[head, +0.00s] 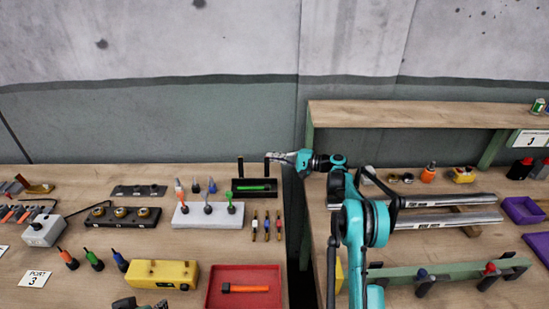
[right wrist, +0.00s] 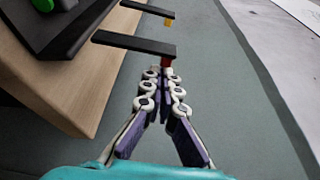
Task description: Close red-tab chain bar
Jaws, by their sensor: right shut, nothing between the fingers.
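Two dark flat bars stick out from a black tray at the table edge; in the right wrist view the nearer bar (right wrist: 134,44) has a small red tab (right wrist: 168,62) under its end. The farther bar (right wrist: 147,9) has a yellow tab (right wrist: 168,22). In the head view the black tray (head: 238,194) holds a green stick. My right gripper (head: 272,156) is shut and empty beside the bar. Its fingertips (right wrist: 167,72) are at the red tab; I cannot tell whether they touch.
A gap separates the left table (head: 180,240) from the right bench (head: 440,250). A white block (head: 190,219) with coloured-tip tools stands left of the tray. A red tray (head: 240,300) and a yellow block (head: 160,272) lie nearer. Metal bars (head: 450,200) lie right of my arm.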

